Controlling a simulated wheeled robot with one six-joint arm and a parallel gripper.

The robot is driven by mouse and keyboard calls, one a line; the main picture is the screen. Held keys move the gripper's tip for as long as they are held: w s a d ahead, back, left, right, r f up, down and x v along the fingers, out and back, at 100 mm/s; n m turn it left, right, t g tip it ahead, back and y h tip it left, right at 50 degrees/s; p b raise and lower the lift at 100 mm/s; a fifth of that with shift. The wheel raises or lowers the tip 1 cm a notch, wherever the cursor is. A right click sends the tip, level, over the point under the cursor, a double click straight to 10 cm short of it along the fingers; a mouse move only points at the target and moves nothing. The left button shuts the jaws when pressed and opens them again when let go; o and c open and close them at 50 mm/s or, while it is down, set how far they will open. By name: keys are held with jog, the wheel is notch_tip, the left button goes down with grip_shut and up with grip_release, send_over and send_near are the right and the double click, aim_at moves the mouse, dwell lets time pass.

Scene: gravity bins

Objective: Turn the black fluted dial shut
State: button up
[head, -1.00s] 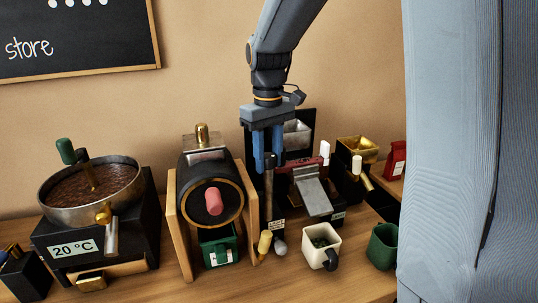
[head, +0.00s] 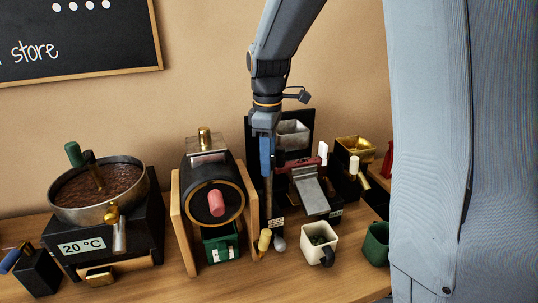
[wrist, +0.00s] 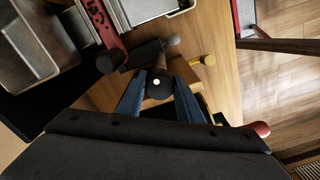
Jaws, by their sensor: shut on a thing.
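The black fluted dial (wrist: 155,88) shows end-on in the wrist view as a dark round top with a pale dot. It sits between the two blue fingers of my gripper (wrist: 158,84), which are shut on it from both sides. In the head view my gripper (head: 267,172) points straight down at the top of a slim dark post (head: 268,200). Its fingers there line up nearly one behind the other and largely hide the dial. The dial's fluting and exact angle cannot be made out.
A drum with a pink knob (head: 216,203) stands close on the left, and a grey chute (head: 312,193) close on the right. A cream mug (head: 319,243) and a green cup (head: 376,244) stand in front. A pan machine (head: 101,188) is farther left.

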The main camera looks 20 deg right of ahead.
jog(key=o, duration=1.1)
jog(key=shift+o, duration=0.2)
jog(key=shift+r+p, duration=1.95)
jog(key=shift+r, duration=0.5)
